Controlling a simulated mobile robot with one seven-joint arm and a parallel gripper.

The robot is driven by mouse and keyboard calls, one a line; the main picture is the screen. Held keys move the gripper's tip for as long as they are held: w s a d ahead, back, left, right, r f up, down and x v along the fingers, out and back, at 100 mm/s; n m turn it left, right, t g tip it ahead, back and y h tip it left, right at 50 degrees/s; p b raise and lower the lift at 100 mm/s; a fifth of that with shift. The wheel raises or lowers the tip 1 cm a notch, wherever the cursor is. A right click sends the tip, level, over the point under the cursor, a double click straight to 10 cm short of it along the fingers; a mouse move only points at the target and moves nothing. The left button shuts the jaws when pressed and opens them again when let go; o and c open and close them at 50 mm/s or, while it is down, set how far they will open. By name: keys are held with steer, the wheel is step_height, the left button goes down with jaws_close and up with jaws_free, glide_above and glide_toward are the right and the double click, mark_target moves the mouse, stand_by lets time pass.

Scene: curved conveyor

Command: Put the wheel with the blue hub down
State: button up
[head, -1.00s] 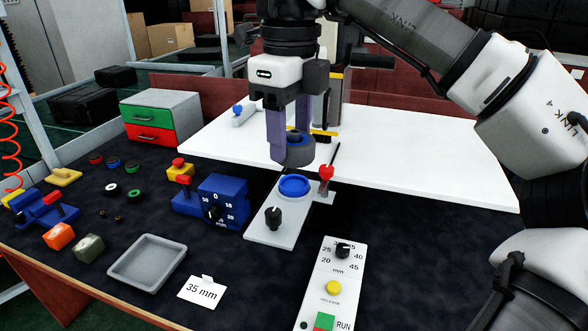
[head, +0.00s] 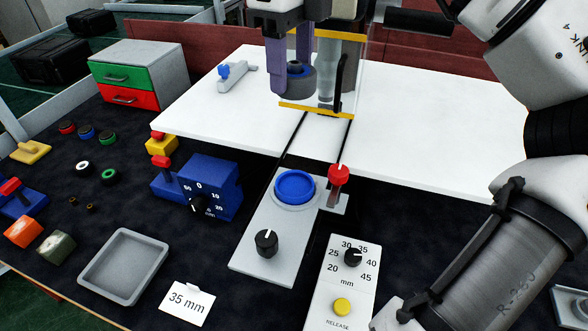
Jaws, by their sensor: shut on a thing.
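The wheel with the blue hub (head: 297,84) is dark grey and hangs between the purple fingers of my gripper (head: 291,76), at the top middle of the head view. My gripper is shut on it. The wheel appears above the white tabletop, in front of the clear guard with yellow edges (head: 318,109). Part of its rim and hub is hidden by the fingers. I cannot tell how high it is above the surface.
A plate with a round blue pad (head: 294,187) and a red-knobbed lever (head: 338,174) stands in front. An empty grey tray (head: 124,267), a 35 mm card (head: 188,301) and several small wheels (head: 109,177) lie left. The white tabletop (head: 440,120) is clear at right.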

step_height(320, 180, down, 19)
steer(key=p, duration=0.2)
steer(key=shift+s+f+p, duration=0.1)
steer(key=shift+f+p, duration=0.1)
steer(key=shift+p, duration=0.1)
steer(key=shift+f, duration=0.15)
steer(key=o, duration=1)
step_height(320, 180, up, 12)
steer(key=b, duration=0.2)
steer(key=shift+r+b, duration=0.2)
steer(key=shift+b, duration=0.1)
